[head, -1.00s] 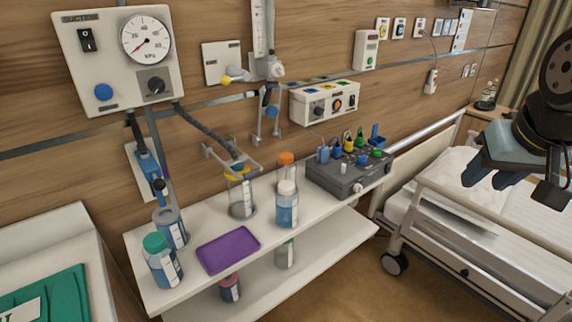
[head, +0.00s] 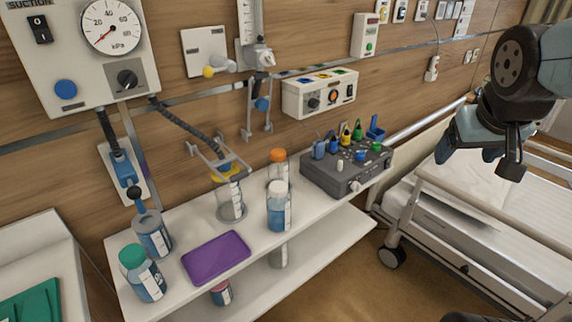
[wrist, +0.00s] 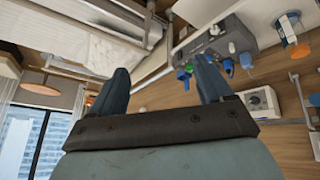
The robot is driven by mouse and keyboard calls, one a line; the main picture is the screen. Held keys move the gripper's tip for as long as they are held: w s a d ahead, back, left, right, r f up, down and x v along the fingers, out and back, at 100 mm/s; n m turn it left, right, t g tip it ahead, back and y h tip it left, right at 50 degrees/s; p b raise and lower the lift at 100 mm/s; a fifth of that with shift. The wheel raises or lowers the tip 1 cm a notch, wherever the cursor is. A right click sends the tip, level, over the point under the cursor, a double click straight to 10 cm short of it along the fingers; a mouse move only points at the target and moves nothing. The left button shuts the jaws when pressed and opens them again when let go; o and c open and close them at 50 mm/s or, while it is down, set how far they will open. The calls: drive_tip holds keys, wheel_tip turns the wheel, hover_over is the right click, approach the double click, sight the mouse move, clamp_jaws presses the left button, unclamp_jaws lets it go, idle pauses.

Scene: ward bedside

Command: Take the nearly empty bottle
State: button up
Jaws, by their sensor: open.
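Several bottles stand on the white shelf unit in the head view. A white-capped bottle (head: 279,212) holds blue liquid. Behind it, an orange-capped bottle (head: 278,158) looks clear in its upper part; its lower part is hidden. A green-capped bottle (head: 146,279) with blue liquid is at the left front. A pale bottle (head: 279,256) and a red-capped bottle (head: 221,294) stand on the lower shelf, their upper parts partly hidden. My gripper (head: 455,155) is open and empty, above the bed, right of and well apart from the bottles. Its fingers (wrist: 160,75) also show in the wrist view.
A grey-lidded, tube-fed jar (head: 153,240), a clear canister (head: 230,200), a purple tray (head: 216,257) and a grey device box (head: 345,172) share the top shelf. The bed (head: 480,215) is at right. Brown floor shows between shelf and bed.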

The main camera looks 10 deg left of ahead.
drive_tip(key=shift+o, duration=1.4)
drive_tip(key=w+a+f+n, duration=0.4)
drive_tip(key=w+f, duration=0.4)
drive_tip(key=w, duration=0.3)
drive_tip(key=shift+a+f+t, duration=0.15)
drive_tip(key=shift+a+t, duration=0.1)
drive_tip(key=shift+t, duration=0.15)
drive_tip(key=n+y, duration=0.7)
drive_tip(key=y, duration=0.6)
approach(288, 168)
drive_tip(key=shift+x, duration=4)
drive_tip(key=shift+g, duration=0.3)
drive_tip(key=shift+s+a+r+x, duration=0.1)
drive_tip(key=shift+x, duration=0.75)
drive_tip(key=shift+s+a+r+x, duration=0.1)
drive_tip(key=shift+x, duration=0.75)
drive_tip(key=shift+s+a+x, duration=0.1)
drive_tip(key=shift+x, duration=0.75)
